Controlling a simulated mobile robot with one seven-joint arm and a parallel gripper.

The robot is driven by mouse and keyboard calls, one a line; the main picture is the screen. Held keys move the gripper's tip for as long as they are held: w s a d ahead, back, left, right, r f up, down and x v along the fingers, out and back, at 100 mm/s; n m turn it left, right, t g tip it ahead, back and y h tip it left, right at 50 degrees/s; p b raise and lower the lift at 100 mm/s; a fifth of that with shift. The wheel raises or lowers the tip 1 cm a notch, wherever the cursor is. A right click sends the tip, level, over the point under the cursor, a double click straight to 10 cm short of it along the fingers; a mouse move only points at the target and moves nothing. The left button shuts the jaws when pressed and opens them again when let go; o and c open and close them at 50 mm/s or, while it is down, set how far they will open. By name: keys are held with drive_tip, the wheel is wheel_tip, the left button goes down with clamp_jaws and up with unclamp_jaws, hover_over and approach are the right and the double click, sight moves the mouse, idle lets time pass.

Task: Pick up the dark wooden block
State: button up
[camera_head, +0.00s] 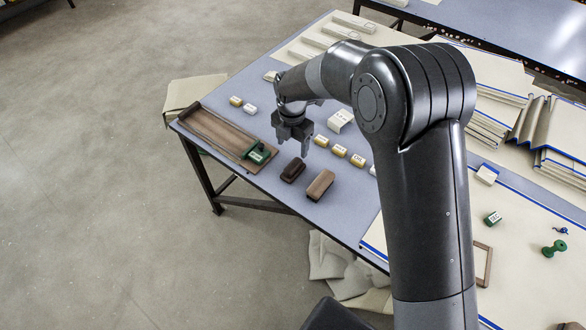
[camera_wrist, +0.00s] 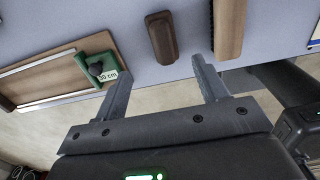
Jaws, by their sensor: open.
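The dark wooden block (camera_head: 293,170) lies on the blue-grey table near its front edge. It also shows in the wrist view (camera_wrist: 162,38), at the top, beyond the gap between my fingers. My gripper (camera_head: 292,148) is open and empty, pointing down above the table, just behind the dark block in the head view. In the wrist view my two fingers (camera_wrist: 158,78) are spread wide, with nothing between them.
A long wooden tray (camera_head: 215,132) with a green labelled block (camera_head: 258,153) lies left of the dark block. Several small yellow and white blocks (camera_head: 339,150) lie behind and right. The table (camera_head: 345,215) is clear right of the brown block. Folded cloth (camera_head: 350,275) lies on the floor.

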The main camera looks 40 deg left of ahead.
sight(293, 164)
wheel_tip(293, 164, down, 5)
drive_tip(key=shift+r, duration=0.1)
drive_tip(key=f, duration=0.5)
drive_tip(key=shift+s+d+f, duration=0.15)
drive_tip(key=shift+d, duration=0.1)
drive_tip(key=c, duration=1.2)
drive_tip(key=shift+o, duration=0.2)
